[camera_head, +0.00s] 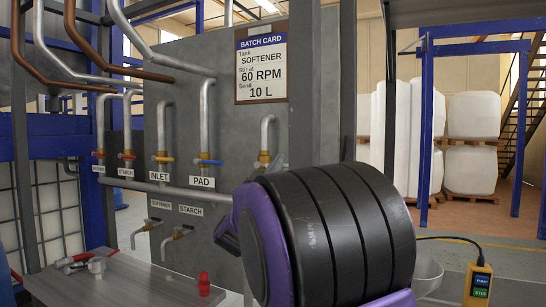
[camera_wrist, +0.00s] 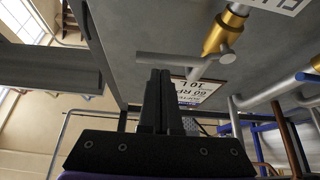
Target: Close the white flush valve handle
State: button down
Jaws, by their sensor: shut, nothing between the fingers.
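Other valves stand left on the panel: INLET with an orange handle (camera_head: 162,159) and PAD with a blue one (camera_head: 207,161). A batch card (camera_head: 261,63) hangs above. A grey shelf (camera_head: 120,288) holds red and grey fittings.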

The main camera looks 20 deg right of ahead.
jog(key=shift+f, duration=0.2)
jog(key=shift+f+m+g+b, duration=0.4)
jog(key=shift+f+m+b, duration=0.3)
jog(key=shift+b, duration=0.45)
jog(key=shift+d+r, duration=0.1)
